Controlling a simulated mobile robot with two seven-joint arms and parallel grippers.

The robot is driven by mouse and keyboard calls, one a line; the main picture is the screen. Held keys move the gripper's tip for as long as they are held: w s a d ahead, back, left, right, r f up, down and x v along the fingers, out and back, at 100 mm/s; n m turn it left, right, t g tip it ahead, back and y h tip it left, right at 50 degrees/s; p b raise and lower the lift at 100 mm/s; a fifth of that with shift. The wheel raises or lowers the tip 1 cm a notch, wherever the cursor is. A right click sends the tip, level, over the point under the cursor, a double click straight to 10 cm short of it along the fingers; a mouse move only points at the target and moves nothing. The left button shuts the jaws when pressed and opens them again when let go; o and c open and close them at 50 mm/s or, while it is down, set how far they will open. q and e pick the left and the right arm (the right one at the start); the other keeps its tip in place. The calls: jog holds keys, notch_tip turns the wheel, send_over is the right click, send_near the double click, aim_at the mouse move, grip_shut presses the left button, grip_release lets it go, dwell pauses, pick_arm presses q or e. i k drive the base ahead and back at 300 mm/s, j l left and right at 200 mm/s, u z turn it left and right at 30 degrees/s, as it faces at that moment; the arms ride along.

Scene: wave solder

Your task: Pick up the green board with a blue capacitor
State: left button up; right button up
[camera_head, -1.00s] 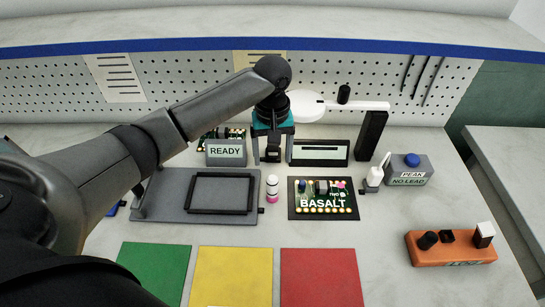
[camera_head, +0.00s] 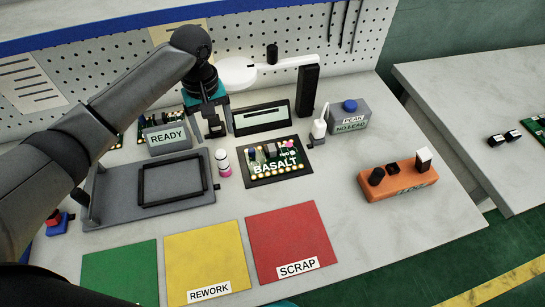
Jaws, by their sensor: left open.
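A green board marked BASALT (camera_head: 272,170) lies on a black mat in the middle of the table. It carries a dark blue round part, a grey block and a pink part; the blue part is small in this view. My left gripper (camera_head: 215,131) points down behind and left of this board, between the READY sign and the black display. It is open, apart from the board, and I see nothing between its fingers. My right gripper is not in view.
A grey fixture (camera_head: 110,210) with a black frame stands left, a small pink-and-white bottle (camera_head: 223,163) beside it. The READY sign (camera_head: 168,138) and black display (camera_head: 262,117) stand behind. Green, yellow (camera_head: 205,257) and red (camera_head: 290,238) mats lie in front. An orange block (camera_head: 395,180) stands right.

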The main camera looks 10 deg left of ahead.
aim_at(263, 161)
jog(key=i+l+u, duration=0.15)
jog(key=l+u, duration=0.25)
jog(key=l, duration=0.15)
jog(key=l+u, duration=0.8)
jog(key=l, duration=0.3)
